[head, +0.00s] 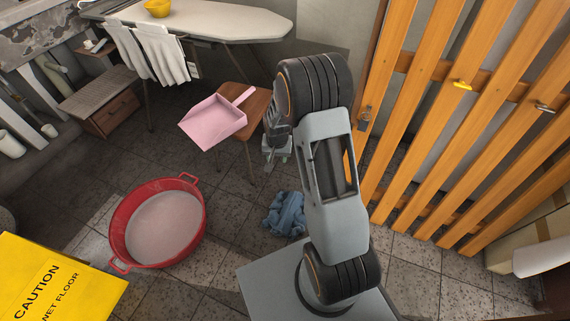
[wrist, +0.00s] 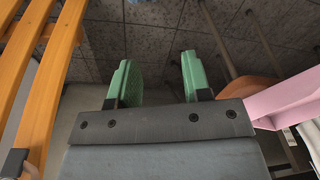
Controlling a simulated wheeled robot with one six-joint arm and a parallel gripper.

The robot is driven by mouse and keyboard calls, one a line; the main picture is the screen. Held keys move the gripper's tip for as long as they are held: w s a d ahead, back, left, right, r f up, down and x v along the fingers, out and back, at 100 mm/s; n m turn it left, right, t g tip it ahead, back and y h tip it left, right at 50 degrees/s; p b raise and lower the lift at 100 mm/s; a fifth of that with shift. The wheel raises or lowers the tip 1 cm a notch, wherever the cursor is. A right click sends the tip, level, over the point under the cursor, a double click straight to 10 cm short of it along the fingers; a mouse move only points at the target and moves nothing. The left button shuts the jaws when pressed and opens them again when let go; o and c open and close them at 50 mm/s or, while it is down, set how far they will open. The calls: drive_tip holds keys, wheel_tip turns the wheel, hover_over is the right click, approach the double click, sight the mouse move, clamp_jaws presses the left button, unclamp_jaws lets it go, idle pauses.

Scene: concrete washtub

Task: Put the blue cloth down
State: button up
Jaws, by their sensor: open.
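The blue cloth (head: 285,214) lies crumpled on the tiled floor, just left of my arm in the head view. My gripper (head: 276,158) is above and behind the cloth in that picture, close to the wooden chair, and apart from the cloth. In the wrist view my gripper (wrist: 157,80) shows two green fingers standing apart with nothing between them. The cloth does not show in the wrist view.
A red tub (head: 116,238) stands left of the cloth. A pink dustpan (head: 212,122) rests on the wooden chair (head: 258,100); it also edges into the wrist view (wrist: 288,100). An orange slatted partition (head: 412,130) stands right. A yellow caution sign (head: 50,285) is front left.

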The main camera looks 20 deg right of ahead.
drive_tip(key=s+a+r+n, duration=0.1)
drive_tip(key=s+a+r, duration=0.1)
drive_tip(key=s+r, duration=0.35)
drive_tip(key=s+a+r+n, duration=0.1)
drive_tip(key=s+r+n, duration=0.1)
drive_tip(key=r, duration=0.7)
drive_tip(key=s+a+r+n, duration=0.1)
drive_tip(key=s+r, duration=0.2)
drive_tip(key=s, duration=0.2)
drive_tip(key=s+a+r+n+t, duration=0.1)
drive_tip(key=s+r, duration=0.2)
drive_tip(key=s, duration=0.3)
drive_tip(key=shift+a+r+n, duration=0.2)
drive_tip(key=shift+n, duration=0.1)
drive_tip(key=shift+t, duration=0.3)
drive_tip(key=w+p+v, duration=0.2)
drive_tip(key=p+v, duration=0.8)
drive_tip(key=w+r+p+v, duration=0.1)
drive_tip(key=w+p+v, duration=0.2)
drive_tip(key=p+v, duration=0.8)
drive_tip(key=w+r+p+v, duration=0.1)
drive_tip(key=w+p+v, duration=0.1)
drive_tip(key=p+v, duration=0.8)
drive_tip(key=shift+r+t, duration=0.4)
drive_tip(key=shift+r, duration=0.2)
drive_tip(key=shift+w, duration=0.1)
